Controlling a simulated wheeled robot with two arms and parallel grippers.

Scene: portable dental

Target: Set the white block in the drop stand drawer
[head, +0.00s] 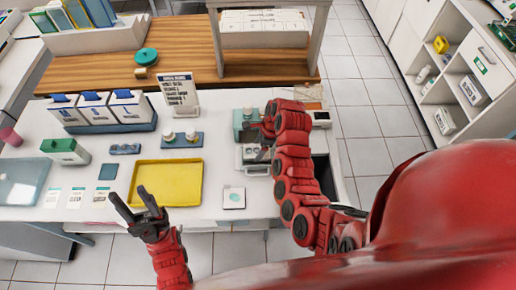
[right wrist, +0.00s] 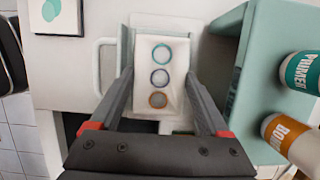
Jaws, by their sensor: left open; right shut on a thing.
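The block is over or in the pale drawer (right wrist: 112,28), whose loop handle (right wrist: 104,68) shows on the left. I cannot tell whether it touches the drawer floor. The teal drop stand (right wrist: 228,75) is just right of it. In the head view the stand (head: 240,120) is partly hidden by my right arm. My left gripper (head: 129,204) is open and empty in front of the table.
A sign (head: 179,93) and white boxes (head: 95,106) stand behind.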

